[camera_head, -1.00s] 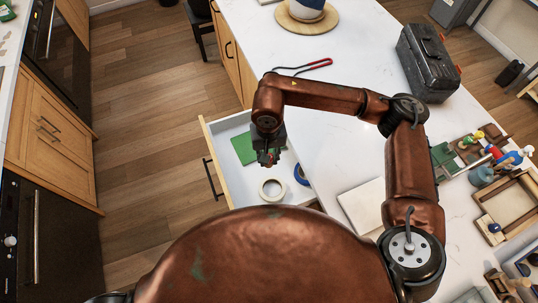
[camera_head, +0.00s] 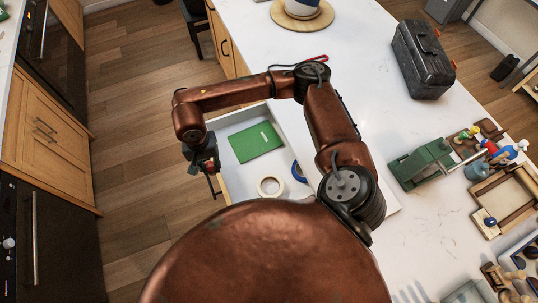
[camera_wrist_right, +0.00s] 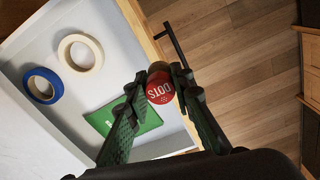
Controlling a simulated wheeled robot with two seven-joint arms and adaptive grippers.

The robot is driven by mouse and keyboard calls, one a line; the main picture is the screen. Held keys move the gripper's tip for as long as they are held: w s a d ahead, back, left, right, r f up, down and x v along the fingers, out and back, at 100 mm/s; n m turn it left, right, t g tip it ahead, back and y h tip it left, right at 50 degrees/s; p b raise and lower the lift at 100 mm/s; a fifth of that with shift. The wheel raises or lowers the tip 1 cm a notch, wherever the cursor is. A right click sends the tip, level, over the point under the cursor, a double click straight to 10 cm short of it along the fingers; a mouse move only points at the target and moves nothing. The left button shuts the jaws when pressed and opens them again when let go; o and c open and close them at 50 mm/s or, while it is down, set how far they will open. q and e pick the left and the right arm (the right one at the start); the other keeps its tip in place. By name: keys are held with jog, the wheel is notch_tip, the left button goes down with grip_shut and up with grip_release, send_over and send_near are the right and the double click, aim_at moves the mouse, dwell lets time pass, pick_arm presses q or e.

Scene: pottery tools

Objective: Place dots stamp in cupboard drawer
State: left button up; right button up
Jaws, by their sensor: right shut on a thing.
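The dots stamp, with a red round top lettered "DOTS" (camera_wrist_right: 160,90), is between the fingers of my right gripper (camera_wrist_right: 158,80) in the right wrist view. In the head view my right gripper (camera_head: 207,168) hangs at the left, front side of the open drawer (camera_head: 232,122), near its handle, with a bit of red at its tip. The drawer is pale inside with a wooden front; it also shows in the wrist view (camera_wrist_right: 75,108). The stamp looks held above drawer level, by the front edge. My left gripper is out of view.
Inside the drawer lie a green booklet (camera_head: 254,142), a cream tape roll (camera_head: 270,187) and a blue tape roll (camera_head: 299,172). A black toolbox (camera_head: 423,58) and a green metal tool (camera_head: 421,163) stand on the white counter. Open wooden floor lies to the left.

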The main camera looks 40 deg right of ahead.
jog(key=s+d+f+m, duration=0.1)
jog(key=d+f+m, duration=0.4)
jog(key=d+m, duration=0.6)
jog(key=m+p, duration=0.2)
jog(key=m, duration=0.5)
send_over(266, 166)
notch_tip(266, 166, down, 9)
jog(key=shift+f, duration=0.1)
notch_tip(266, 166, down, 4)
jog(key=shift+f, duration=0.1)
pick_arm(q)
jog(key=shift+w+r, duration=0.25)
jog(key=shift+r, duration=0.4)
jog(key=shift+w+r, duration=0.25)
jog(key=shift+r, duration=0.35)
pick_arm(e)
jog(key=shift+f, duration=0.15)
jog(key=o, duration=1.1)
jog(key=shift+c, duration=0.2)
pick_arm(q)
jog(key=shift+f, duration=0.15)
